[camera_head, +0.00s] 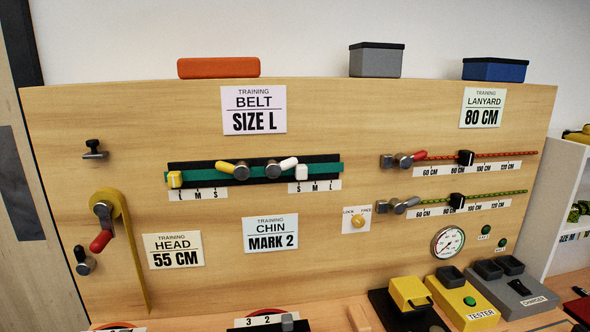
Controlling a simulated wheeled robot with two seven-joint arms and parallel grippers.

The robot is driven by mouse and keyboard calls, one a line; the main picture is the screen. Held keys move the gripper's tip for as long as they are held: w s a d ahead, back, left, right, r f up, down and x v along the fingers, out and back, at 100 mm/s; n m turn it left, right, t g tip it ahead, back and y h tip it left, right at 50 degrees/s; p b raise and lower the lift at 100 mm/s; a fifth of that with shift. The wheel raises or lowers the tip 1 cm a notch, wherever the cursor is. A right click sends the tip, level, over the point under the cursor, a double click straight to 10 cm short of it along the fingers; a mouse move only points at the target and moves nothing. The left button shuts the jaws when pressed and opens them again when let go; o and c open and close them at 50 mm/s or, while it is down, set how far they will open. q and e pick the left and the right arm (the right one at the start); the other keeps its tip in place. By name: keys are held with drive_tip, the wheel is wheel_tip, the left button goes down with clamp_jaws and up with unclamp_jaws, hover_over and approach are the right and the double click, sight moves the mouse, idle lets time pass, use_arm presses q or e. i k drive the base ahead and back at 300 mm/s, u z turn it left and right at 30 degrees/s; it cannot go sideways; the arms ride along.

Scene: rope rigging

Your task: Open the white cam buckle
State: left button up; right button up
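The white cam buckle (288,164) is on the green belt strap in the middle of the wooden board. Its white lever points right and slightly up from a round grey pivot (272,171). I cannot tell from this view whether the cam is open or closed. A matching buckle with a yellow lever (226,166) sits just left of it, its lever pointing left. A white slider block (302,173) is on the strap just right of the white lever. Neither of my grippers shows in this view.
A yellow slider (175,179) is at the strap's left end. A red-handled lever with yellow webbing (102,238) hangs at the left. Two lanyard rows with red (420,156) and grey (408,204) levers are at the right. A yellow tester (468,304) stands below right.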

sight(273, 168)
drive_tip(key=z, duration=0.1)
drive_tip(key=k, duration=1.05)
drive_tip(key=u, duration=1.05)
drive_tip(key=i, duration=0.75)
drive_tip(key=z, duration=0.45)
drive_tip(key=i, duration=0.7)
drive_tip(key=z, duration=0.65)
